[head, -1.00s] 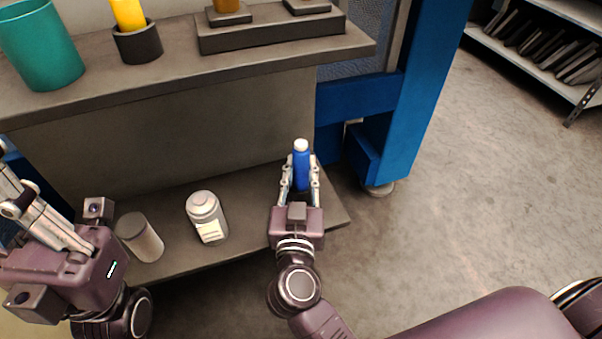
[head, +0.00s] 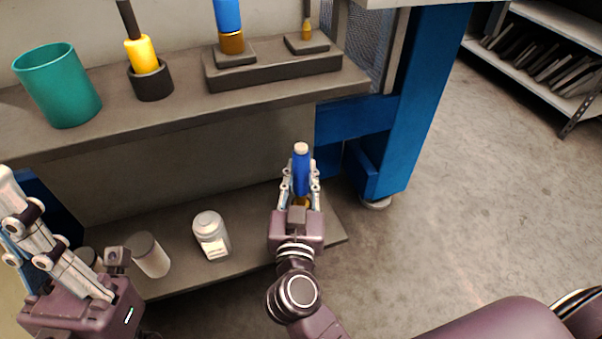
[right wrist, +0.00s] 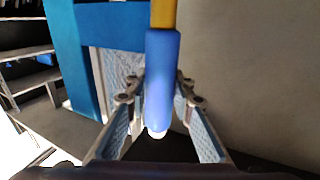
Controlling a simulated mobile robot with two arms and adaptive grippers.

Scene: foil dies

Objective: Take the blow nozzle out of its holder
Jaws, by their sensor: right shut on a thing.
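My right gripper (head: 301,180) is shut on a slim blue tool (head: 301,160) with a pale upper end, over the right end of the lower shelf. The right wrist view shows the blue body (right wrist: 160,80) between the fingers (right wrist: 160,108), with a yellow part running out of the top. The tool's far yellow end is hidden, so I cannot tell whether it sits in a holder. A yellow tool with a dark stem (head: 141,54) stands in a round dark holder (head: 152,82) on the upper shelf. Which tool is the blow nozzle is unclear. My left gripper (head: 12,205) is at the left edge; its opening is unclear.
The upper shelf also bears a teal cup (head: 58,88) and a dark block (head: 275,70) with a blue-and-amber tool (head: 230,28) and a small tool (head: 306,28). A blue post (head: 405,110) rises right.

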